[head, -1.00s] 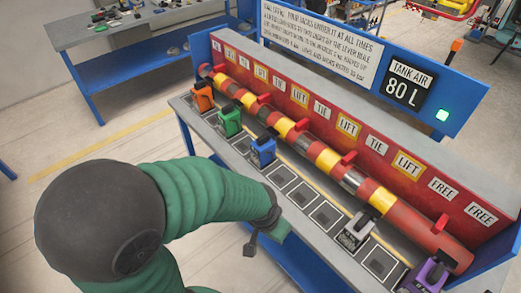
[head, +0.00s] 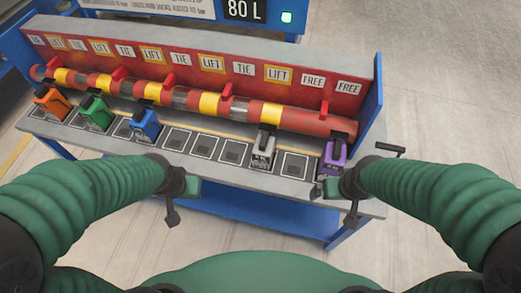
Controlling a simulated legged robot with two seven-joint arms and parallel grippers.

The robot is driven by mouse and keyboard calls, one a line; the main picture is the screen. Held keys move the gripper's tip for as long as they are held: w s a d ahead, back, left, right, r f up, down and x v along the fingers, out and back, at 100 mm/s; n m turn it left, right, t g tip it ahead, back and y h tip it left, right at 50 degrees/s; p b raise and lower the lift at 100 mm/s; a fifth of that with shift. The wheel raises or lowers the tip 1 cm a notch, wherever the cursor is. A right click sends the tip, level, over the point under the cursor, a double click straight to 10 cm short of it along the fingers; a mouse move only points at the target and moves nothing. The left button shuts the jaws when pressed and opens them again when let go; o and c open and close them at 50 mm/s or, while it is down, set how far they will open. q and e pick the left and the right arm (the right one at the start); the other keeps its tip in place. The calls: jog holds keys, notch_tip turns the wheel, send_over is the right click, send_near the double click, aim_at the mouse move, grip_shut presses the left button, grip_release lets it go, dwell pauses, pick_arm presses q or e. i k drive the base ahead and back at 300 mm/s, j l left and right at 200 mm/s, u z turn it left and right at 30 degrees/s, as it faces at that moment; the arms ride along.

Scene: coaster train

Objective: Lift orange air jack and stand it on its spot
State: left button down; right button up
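The orange air jack (head: 52,103), with a dark top lever, stands at the far left end of the bench's row, in front of the striped pipe. My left gripper (head: 178,200) is apart from it, to its right and nearer to me, at the bench's front edge. My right gripper (head: 350,200) is by the front edge at the right, close to the purple jack (head: 335,156). Neither gripper visibly holds anything. Their fingers are too small and partly hidden to tell open from shut.
Green (head: 97,112), blue (head: 145,124) and grey (head: 264,148) jacks stand along the same row. Several dark square spots, such as this bare spot (head: 204,146), lie between blue and grey; another bare spot (head: 293,165) is right of grey. The pipe (head: 210,103) runs behind, before a red labelled board (head: 190,72).

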aim_at(51, 99)
jog(key=u, duration=1.65)
jog(key=i+j+z, duration=0.15)
jog(key=i+j, duration=0.15)
jog(key=i, duration=0.15)
jog(key=i+j+z, duration=0.15)
jog(key=i+j, duration=0.25)
jog(key=i+j+z, duration=0.15)
jog(key=i+j, duration=0.3)
jog(key=i+j+z, duration=0.1)
jog(key=i+j, duration=0.35)
jog(key=i+j+z, duration=0.15)
jog(key=i+j, duration=0.25)
jog(key=i+j+z, duration=0.15)
jog(key=i+j, duration=0.2)
jog(key=j, duration=0.3)
jog(key=i+j+z, duration=0.15)
jog(key=i+j, duration=0.2)
jog(key=j, duration=0.25)
jog(key=i+j+z, duration=0.15)
jog(key=i+j, duration=0.15)
jog(key=j, duration=0.3)
